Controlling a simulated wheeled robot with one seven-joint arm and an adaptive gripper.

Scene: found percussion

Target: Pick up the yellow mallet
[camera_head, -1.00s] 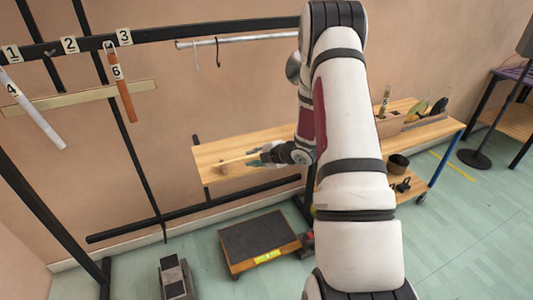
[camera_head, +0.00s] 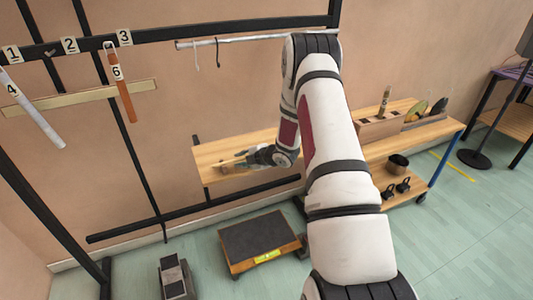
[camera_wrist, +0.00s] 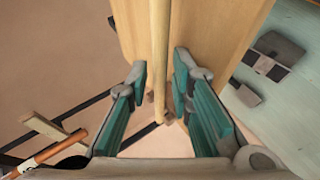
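A pale yellow-tan stick (camera_wrist: 160,60), which looks like the mallet's handle, runs lengthwise between my fingers in the wrist view. Its near end shows beyond the bench edge. Its head is not visible there, so I cannot confirm a yellow head. My gripper (camera_wrist: 161,75) is open, with one teal-padded finger on each side of the stick and gaps on both sides. In the head view my gripper (camera_head: 230,163) is low over the left part of the wooden bench top (camera_head: 212,150) and covers most of the stick.
A black-topped low platform (camera_head: 258,238) and a dark pedal-like object (camera_head: 174,277) stand on the floor. A metal rail (camera_head: 240,40) with hooks is above the bench. Numbered hanging sticks (camera_head: 122,90) are at left. A wooden box (camera_head: 378,125) and dark pot (camera_head: 397,162) are at right.

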